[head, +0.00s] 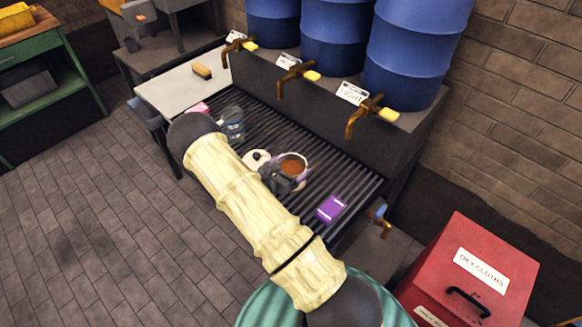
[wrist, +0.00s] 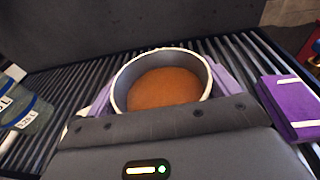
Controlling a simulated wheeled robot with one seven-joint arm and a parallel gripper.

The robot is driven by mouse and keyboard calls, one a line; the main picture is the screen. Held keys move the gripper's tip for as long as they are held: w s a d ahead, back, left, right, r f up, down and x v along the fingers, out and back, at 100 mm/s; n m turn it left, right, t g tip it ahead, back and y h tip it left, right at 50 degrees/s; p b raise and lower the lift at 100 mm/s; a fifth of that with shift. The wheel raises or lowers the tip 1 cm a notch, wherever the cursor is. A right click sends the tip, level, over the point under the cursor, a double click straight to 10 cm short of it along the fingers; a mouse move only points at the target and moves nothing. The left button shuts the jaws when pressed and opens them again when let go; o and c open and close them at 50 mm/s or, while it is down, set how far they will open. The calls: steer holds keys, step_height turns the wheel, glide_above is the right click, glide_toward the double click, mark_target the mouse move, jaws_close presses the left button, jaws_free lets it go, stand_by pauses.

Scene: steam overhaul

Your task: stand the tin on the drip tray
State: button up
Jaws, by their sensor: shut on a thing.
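The tin (head: 292,164) is a round, pale-rimmed can, open at the top, with brown-orange liquid inside. In the wrist view the tin (wrist: 163,82) looks upright and level, with my gripper's purple fingers on both sides. My gripper (head: 288,174) is shut on it. The drip tray (head: 347,183) is the long dark slatted grille below the barrels. The tin is over the middle of its slats; its base is hidden, so I cannot tell whether it touches them. The drip tray also shows in the wrist view (wrist: 255,52).
A purple box (head: 331,208) lies on the slats to the right; it also shows in the wrist view (wrist: 290,104). A clear jar (head: 232,123) stands left. Brass taps (head: 364,115) of blue barrels overhang the back. A red bin (head: 470,270) stands right.

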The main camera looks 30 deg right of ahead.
steer(key=shift+f, duration=0.15)
steer(key=shift+f, duration=0.1)
steer(key=shift+f, duration=0.1)
steer(key=o, duration=1.3)
steer(key=shift+o, duration=0.2)
steer(key=shift+r, duration=0.2)
steer(key=shift+s+a, duration=0.15)
steer(key=shift+a, duration=0.2)
steer(key=b+v, duration=0.1)
steer(key=v, duration=1)
steer(key=shift+s+b, duration=0.15)
steer(key=shift+b, duration=0.2)
